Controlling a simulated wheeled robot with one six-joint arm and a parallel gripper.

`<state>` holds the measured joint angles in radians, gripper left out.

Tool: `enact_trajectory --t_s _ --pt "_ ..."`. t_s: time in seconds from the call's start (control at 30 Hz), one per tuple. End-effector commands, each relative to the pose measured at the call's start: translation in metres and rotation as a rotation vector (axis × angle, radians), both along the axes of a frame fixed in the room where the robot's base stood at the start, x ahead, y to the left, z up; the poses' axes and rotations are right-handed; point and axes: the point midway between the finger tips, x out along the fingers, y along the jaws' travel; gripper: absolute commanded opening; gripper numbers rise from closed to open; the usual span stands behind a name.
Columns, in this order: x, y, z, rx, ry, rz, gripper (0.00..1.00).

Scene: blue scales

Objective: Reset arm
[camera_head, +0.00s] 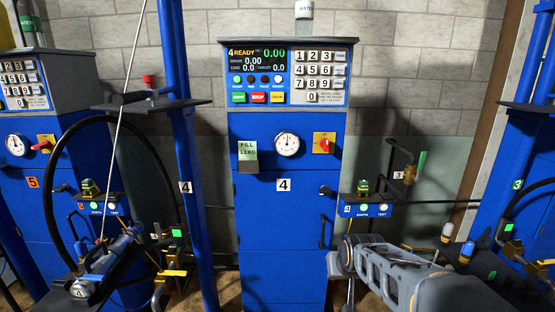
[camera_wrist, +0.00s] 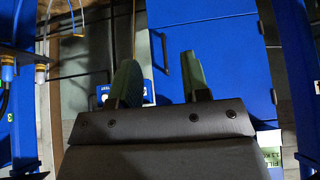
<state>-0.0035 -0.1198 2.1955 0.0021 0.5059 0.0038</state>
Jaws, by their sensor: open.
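My gripper (camera_wrist: 162,82) shows in the wrist view with its two greenish fingers spread apart and nothing between them. Beyond the fingers are a blue cabinet front with a dark handle (camera_wrist: 190,76) and a small blue panel (camera_wrist: 148,88), partly hidden by a finger. In the head view my grey arm (camera_head: 405,280) reaches in from the lower right toward the lower front of the blue number 4 cabinet (camera_head: 276,240). My fingers cannot be made out clearly there.
The cabinet carries a keypad (camera_head: 319,76), a dial (camera_head: 287,144), a red-and-yellow switch (camera_head: 323,143) and a green note (camera_head: 248,151). A small blue box (camera_head: 366,210) sits right of it.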

Motion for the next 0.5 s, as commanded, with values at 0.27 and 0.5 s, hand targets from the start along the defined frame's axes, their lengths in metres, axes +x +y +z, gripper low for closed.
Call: enact_trajectory --t_s 0.27,0.5 --pt "-0.132 0.001 0.050 -0.001 0.318 0.009 0.43" --pt "-0.163 0.001 0.090 0.000 0.282 0.011 0.43"
